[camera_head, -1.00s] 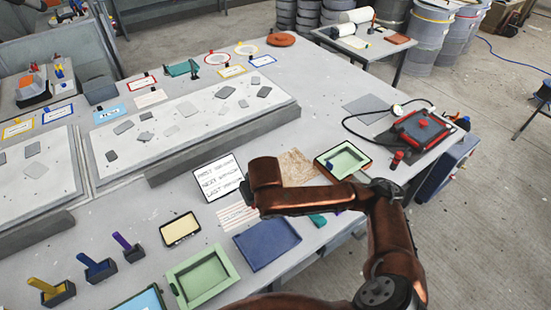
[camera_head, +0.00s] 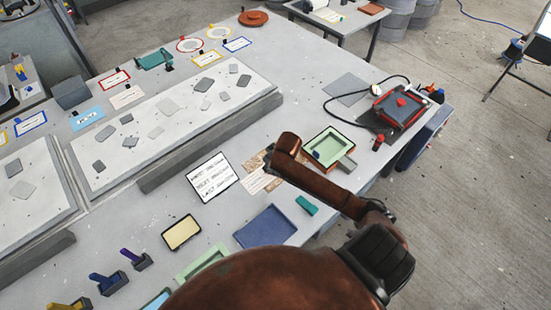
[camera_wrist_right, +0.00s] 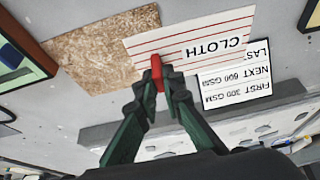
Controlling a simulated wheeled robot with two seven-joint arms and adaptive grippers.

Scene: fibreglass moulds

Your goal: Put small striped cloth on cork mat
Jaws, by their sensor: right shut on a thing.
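The small striped cloth (camera_wrist_right: 195,42), white with red stripes and the word CLOTH, is in my right gripper (camera_wrist_right: 157,82). The jaws are shut on a red tab at its edge. The cloth's left side overlaps the edge of the brown cork mat (camera_wrist_right: 95,50) in the right wrist view; I cannot tell whether it touches the mat. In the head view my right arm hides the gripper and part of the mat (camera_head: 252,161); some of the cloth (camera_head: 262,182) shows left of the arm. My left gripper is not in view.
A printed sign (camera_head: 212,177) lies left of the cloth. A green tray (camera_head: 328,148) is right of the mat. A blue tray (camera_head: 265,227) and a yellow-topped pad (camera_head: 181,233) lie nearer. A long grey mould (camera_head: 170,130) stands behind. A red press (camera_head: 402,105) is at far right.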

